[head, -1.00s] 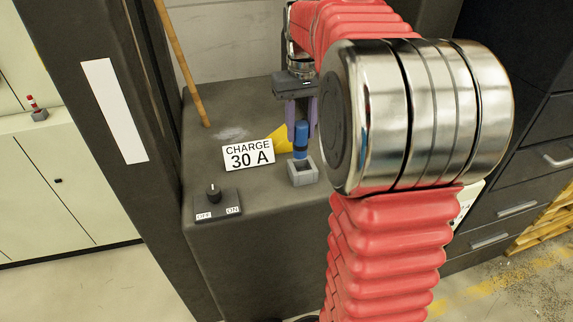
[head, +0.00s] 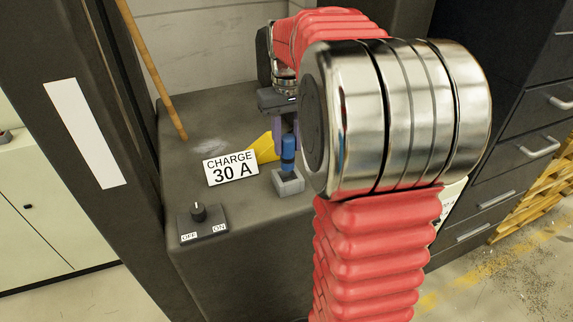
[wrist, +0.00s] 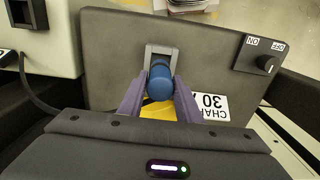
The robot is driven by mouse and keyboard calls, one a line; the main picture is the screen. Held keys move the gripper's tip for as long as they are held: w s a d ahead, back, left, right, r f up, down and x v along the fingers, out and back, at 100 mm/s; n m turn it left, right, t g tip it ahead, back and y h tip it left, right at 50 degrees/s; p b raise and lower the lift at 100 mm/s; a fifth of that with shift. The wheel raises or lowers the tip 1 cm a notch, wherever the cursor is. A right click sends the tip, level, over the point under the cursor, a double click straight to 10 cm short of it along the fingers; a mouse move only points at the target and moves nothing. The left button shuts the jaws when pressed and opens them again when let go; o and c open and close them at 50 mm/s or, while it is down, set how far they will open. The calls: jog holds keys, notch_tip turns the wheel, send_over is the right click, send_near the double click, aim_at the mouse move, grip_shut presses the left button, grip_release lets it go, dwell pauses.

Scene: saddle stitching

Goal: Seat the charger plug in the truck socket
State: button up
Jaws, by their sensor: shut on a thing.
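The charger plug (head: 289,150) is blue with a dark band and a dark lower end. It leans slightly in the head view. My gripper (wrist: 160,92) is shut on it, with a purple finger on each side in the wrist view. The truck socket (head: 288,186) is a small grey block with a square opening, on the dark top of the truck. The plug's lower end is at the socket opening in the head view; how deep it sits cannot be told. In the wrist view the plug (wrist: 160,80) covers part of the grey socket (wrist: 161,50).
A "CHARGE 30 A" sign (head: 231,169) and a yellow piece (head: 263,148) lie left of the socket. An OFF/ON knob (head: 199,212) sits near the front edge. A wooden pole (head: 152,75) leans at the left. Dark drawers (head: 515,150) stand at the right.

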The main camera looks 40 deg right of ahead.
aim_at(288, 160)
jog(key=shift+f, duration=1.2)
jog(key=shift+f, duration=1.85)
jog(key=shift+f, duration=0.1)
jog(key=o, duration=1.2)
notch_tip(288, 160, up, 12)
